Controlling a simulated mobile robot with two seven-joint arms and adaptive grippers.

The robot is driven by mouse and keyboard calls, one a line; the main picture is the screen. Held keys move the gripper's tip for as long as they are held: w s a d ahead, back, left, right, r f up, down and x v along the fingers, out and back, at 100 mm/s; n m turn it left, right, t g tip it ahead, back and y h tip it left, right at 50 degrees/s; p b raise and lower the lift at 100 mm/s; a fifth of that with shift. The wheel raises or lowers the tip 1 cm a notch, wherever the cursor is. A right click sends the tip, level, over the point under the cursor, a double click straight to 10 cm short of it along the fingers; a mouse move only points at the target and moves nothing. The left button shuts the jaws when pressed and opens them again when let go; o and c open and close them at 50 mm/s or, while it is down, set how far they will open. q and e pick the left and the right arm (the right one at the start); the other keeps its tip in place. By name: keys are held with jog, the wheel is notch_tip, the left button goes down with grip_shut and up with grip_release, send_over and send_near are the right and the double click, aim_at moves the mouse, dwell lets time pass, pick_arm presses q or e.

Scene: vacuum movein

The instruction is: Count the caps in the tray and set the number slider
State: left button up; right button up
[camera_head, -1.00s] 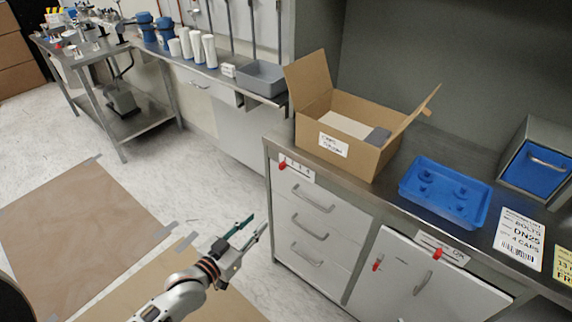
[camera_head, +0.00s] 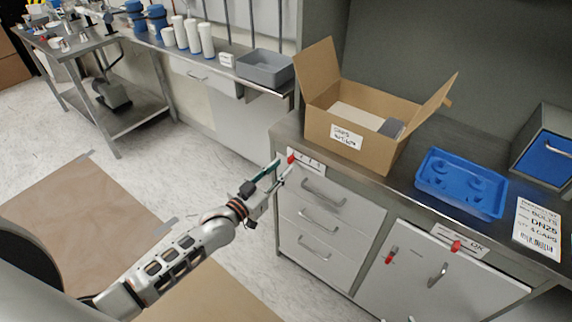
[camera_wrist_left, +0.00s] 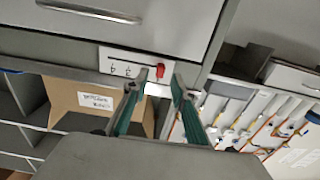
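The blue tray (camera_head: 424,181) stands on the counter at the right in the head view, with several blue round caps (camera_head: 450,185) in it. The number slider (camera_head: 311,163) is a white marked strip on the cabinet's front edge; its red knob (camera_head: 291,159) is at the left end. In the left wrist view the strip (camera_wrist_left: 122,63) appears upside down, with the red knob (camera_wrist_left: 160,71) at its right end. My left gripper (camera_head: 283,168) is open just in front of the knob; its fingertips (camera_wrist_left: 157,82) lie either side of it, with contact unclear. My right gripper is out of view.
An open cardboard box (camera_head: 350,150) stands behind the slider. A second strip marked OK (camera_head: 472,245) has a red knob (camera_head: 456,246). A bolts sign (camera_head: 538,228) lies right of the tray. A drawer handle (camera_head: 323,192) juts out below the slider.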

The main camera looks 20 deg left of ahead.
pick_arm(q)
jog(key=shift+x, duration=1.45)
jog(key=shift+c, duration=0.2)
grip_shut()
jog(key=s+d+p, duration=0.1)
jog(key=d, duration=0.1)
jog(key=s+d+p, duration=0.1)
jog(key=d, duration=0.2)
jog(key=s+d+p, duration=0.1)
jog(key=d, duration=0.2)
jog(key=shift+d+r, duration=0.1)
jog(key=shift+d, duration=0.15)
jog(key=shift+s+d, duration=0.1)
jog(key=shift+d, duration=0.1)
grip_release()
jog(key=shift+o, duration=0.2)
